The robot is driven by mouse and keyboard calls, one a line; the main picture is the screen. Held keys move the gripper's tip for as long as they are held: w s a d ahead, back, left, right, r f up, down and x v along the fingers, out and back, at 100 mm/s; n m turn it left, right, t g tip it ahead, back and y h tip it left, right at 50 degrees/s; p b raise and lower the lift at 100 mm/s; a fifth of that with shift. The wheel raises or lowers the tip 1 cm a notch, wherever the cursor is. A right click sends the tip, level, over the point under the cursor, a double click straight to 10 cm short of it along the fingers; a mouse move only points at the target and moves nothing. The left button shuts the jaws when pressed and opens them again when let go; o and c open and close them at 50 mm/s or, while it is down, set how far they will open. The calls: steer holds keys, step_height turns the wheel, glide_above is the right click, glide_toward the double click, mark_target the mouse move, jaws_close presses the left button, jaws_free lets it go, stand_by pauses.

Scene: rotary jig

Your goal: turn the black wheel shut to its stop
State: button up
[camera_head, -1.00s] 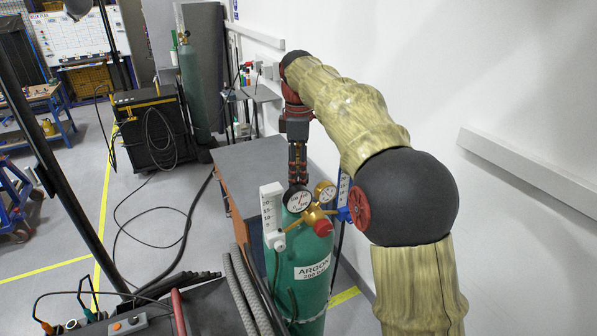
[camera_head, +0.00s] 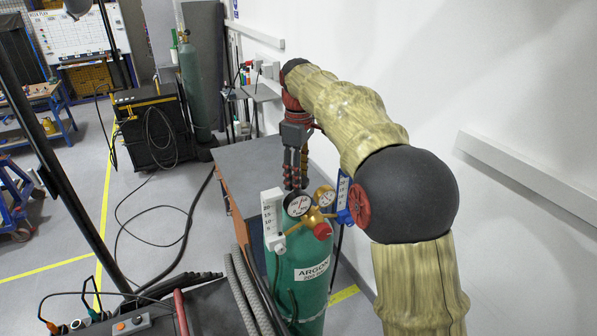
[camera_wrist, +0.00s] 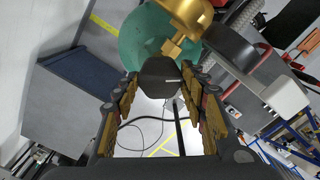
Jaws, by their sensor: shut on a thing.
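The black wheel (camera_wrist: 160,72) shows in the wrist view as a dark knob with a pale line on its face, in front of the green cylinder's top. My gripper (camera_wrist: 160,82) has one finger on each side of the wheel and is shut on it. In the head view, my gripper (camera_head: 295,184) points down just behind the gauges, and the wheel is hidden there. The green argon cylinder (camera_head: 310,272) stands upright. Its brass regulator (camera_head: 313,215) also shows in the wrist view (camera_wrist: 187,14).
A black-rimmed gauge (camera_head: 298,204), a brass gauge (camera_head: 325,196), a white flow scale (camera_head: 271,212) and a red knob (camera_head: 322,231) crowd the cylinder top. A grey-topped cabinet (camera_head: 240,165) stands behind. The white wall (camera_head: 480,70) is close on the right.

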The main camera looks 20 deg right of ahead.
steer(key=m+p, duration=0.1)
steer(key=m, duration=0.2)
steer(key=shift+r+m+p, duration=0.15)
steer(key=shift+m+p, duration=0.15)
steer(key=shift+m, duration=0.1)
steer(key=m+p, duration=0.1)
steer(key=m, duration=0.2)
steer(key=shift+m, duration=0.3)
steer(key=m+p, duration=0.1)
steer(key=m, duration=0.2)
steer(key=shift+m, duration=0.4)
steer(key=m+p, duration=0.1)
steer(key=m, duration=0.2)
steer(key=shift+m, duration=0.3)
steer(key=m, duration=0.5)
steer(key=shift+p, duration=0.4)
steer(key=m, duration=0.5)
steer(key=shift+m, duration=0.4)
steer(key=o, duration=1.1)
steer(key=shift+c, duration=0.2)
steer(key=shift+o, duration=0.6)
